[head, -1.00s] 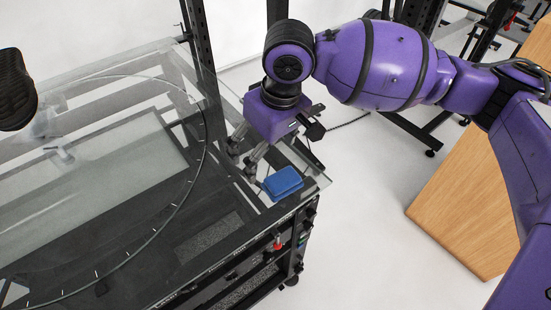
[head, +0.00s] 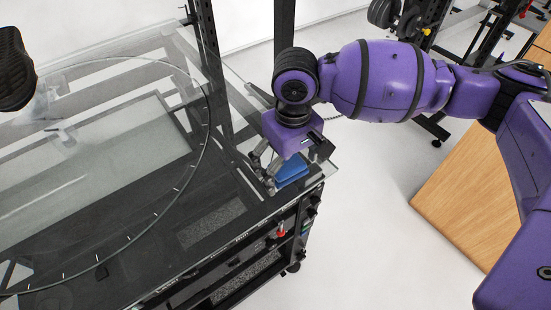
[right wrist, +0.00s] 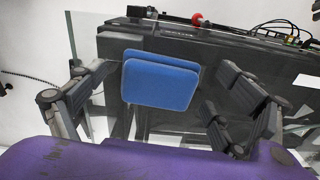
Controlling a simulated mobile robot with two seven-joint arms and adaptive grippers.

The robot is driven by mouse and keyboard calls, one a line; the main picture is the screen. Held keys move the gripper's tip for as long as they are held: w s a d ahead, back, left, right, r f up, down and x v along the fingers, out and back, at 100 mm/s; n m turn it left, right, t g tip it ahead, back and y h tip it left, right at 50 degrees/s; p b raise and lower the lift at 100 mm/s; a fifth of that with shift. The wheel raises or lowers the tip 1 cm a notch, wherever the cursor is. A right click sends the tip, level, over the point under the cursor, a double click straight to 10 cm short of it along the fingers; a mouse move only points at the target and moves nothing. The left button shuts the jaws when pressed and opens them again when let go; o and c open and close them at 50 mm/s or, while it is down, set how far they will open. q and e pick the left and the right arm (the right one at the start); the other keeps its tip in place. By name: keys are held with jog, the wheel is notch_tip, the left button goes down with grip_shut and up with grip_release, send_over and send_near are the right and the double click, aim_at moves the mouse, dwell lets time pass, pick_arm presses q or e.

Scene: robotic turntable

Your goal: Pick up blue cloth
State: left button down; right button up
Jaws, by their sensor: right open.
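The blue cloth (head: 291,172) is a small folded pad lying on the glass top near its right corner in the head view. My right gripper (head: 268,173) is directly above and beside it and covers part of it. In the right wrist view the cloth (right wrist: 160,82) lies between the open fingers of my right gripper (right wrist: 155,95), with gaps on both sides and no visible contact. My left gripper is not clearly visible; only a dark rounded part of mine shows at the left edge of the head view.
The glass table (head: 115,160) carries a large round turntable plate with tick marks. A red button (head: 281,230) sits on the table's front side. Dark upright posts (head: 208,70) rise behind the corner. A wooden surface (head: 470,185) stands at the right, with white floor between.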

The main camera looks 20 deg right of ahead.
jog(key=c, duration=0.5)
pick_arm(q)
jog(key=shift+f, duration=0.1)
pick_arm(e)
jog(key=c, duration=0.7)
jog(key=shift+r, duration=0.1)
jog(key=shift+c, duration=0.2)
jog(key=shift+r, duration=0.55)
pick_arm(q)
jog(key=r+p, duration=0.3)
jog(key=shift+w+a+r, duration=0.1)
jog(key=shift+w+r, duration=0.2)
jog(key=shift+w, duration=0.05)
pick_arm(e)
jog(key=s+a+r, duration=0.2)
jog(key=s+r, duration=0.4)
jog(key=s+a+r, duration=0.3)
jog(key=s+r, duration=0.2)
jog(key=s, duration=0.2)
jog(key=shift+a+r, duration=0.35)
jog(key=shift+r, duration=0.05)
